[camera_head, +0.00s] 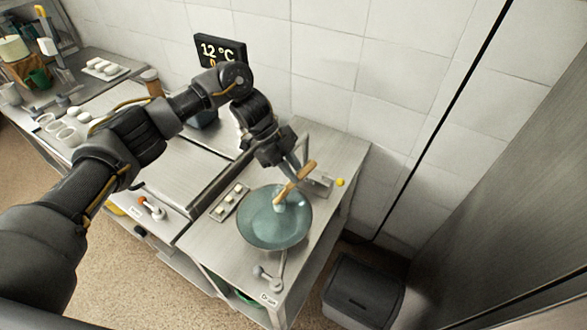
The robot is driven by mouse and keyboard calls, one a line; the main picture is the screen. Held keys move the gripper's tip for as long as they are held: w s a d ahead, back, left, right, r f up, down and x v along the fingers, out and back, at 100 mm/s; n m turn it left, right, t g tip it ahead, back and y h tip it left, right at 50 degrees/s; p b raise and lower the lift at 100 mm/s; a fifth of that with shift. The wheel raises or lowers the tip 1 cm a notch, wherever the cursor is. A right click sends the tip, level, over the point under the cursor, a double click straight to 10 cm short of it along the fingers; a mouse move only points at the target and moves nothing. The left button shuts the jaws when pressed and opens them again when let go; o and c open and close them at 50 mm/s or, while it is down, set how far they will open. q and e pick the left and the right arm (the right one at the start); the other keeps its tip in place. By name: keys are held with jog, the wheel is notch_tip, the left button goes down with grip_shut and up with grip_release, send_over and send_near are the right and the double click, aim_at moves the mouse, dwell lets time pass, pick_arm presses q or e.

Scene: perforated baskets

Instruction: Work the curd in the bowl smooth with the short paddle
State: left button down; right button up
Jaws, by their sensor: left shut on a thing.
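A round blue-green bowl (262,234) stands on the steel counter near its right end. Its inside looks pale blue-green, and I cannot make out separate curd in it. My left gripper (298,176) comes in from the left above the far side of the bowl. It is shut on a short wooden paddle (297,183), which is tilted, its lower end reaching down over the bowl. A small pale piece at that lower end sits at or just above the bowl's contents; I cannot tell if it touches. My right gripper is not in view.
A small tray (229,203) with white pieces lies left of the bowl. A metal lever (270,277) and a "Drain" label (269,299) are at the front edge. A yellow ball (340,182) sits behind right. A dark bin (362,290) stands on the floor.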

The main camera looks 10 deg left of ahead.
pick_arm(q)
jog(key=shift+f, duration=0.4)
jog(key=shift+s+r+p, duration=0.15)
jog(key=shift+s+p, duration=0.3)
jog(key=shift+w+d+f+b, duration=0.15)
jog(key=shift+w+f+b, duration=0.2)
jog(key=shift+b, duration=0.3)
jog(key=shift+w+d+r+b, duration=0.15)
jog(key=shift+w+d+b, duration=0.1)
jog(key=shift+w+b, duration=0.45)
